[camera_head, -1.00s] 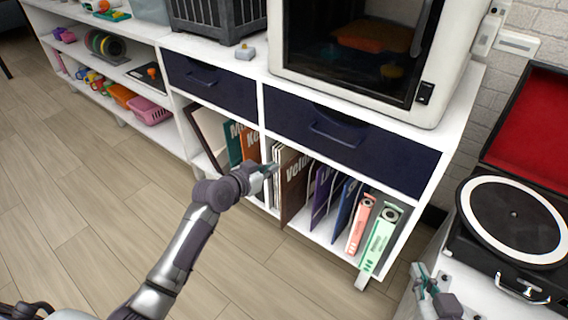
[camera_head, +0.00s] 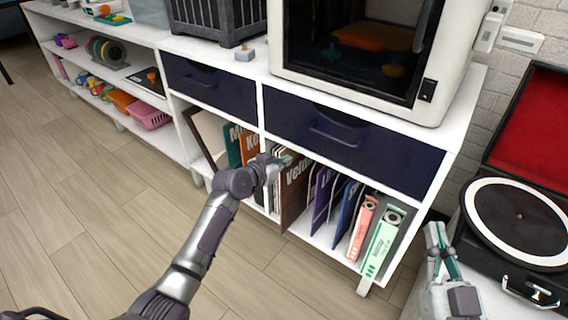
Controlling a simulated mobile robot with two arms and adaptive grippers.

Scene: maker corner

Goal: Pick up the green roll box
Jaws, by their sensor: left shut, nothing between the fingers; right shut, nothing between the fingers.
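A light green box (camera_head: 380,246) with a round hole near its top stands at the right end of the lower shelf, leaning slightly. I take it for the green roll box. A similar pink box (camera_head: 361,228) stands just left of it. My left gripper (camera_head: 287,160) is shut and empty in front of the books, well to the left of the green box. My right gripper (camera_head: 437,236) is shut and empty, to the right of the green box and apart from it, near the record player.
The white shelf unit (camera_head: 452,148) has dark drawers (camera_head: 350,142) above the books (camera_head: 293,188). A 3D printer (camera_head: 440,100) stands on top. A record player (camera_head: 520,216) with an open red-lined lid is at the right. The wooden floor (camera_head: 100,225) in front is clear.

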